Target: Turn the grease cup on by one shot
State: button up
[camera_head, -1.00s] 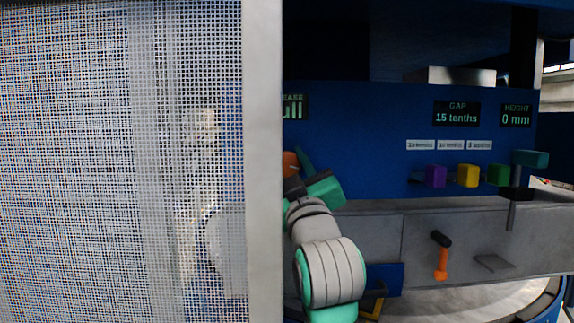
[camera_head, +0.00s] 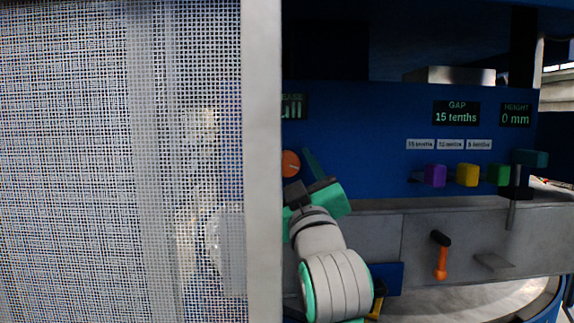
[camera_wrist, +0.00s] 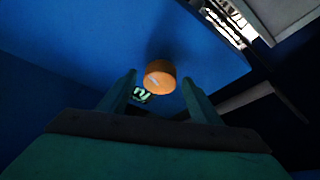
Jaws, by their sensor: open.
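The grease cup looks to be the round orange knob (camera_head: 291,163) on the blue panel, just right of the mesh guard's post. I cannot tell how far off the knob is. In the head view, my gripper (camera_head: 305,174) is just right of and below the knob. The grease display (camera_head: 293,106) is partly hidden by the post; "ull" is readable.
A mesh guard (camera_head: 120,160) with a grey post (camera_head: 263,160) fills the left side. Purple (camera_head: 435,176), yellow (camera_head: 467,175) and green (camera_head: 498,175) blocks stand out from the panel at right. An orange-handled lever (camera_head: 441,262) hangs below on the grey front.

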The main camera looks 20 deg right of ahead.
jog(key=d+v, duration=0.1)
jog(key=v, duration=0.7)
jog(key=shift+s+a+f, duration=0.2)
jog(key=shift+s+a, duration=0.1)
jog(key=shift+a, duration=0.25)
jog(key=shift+w, duration=0.1)
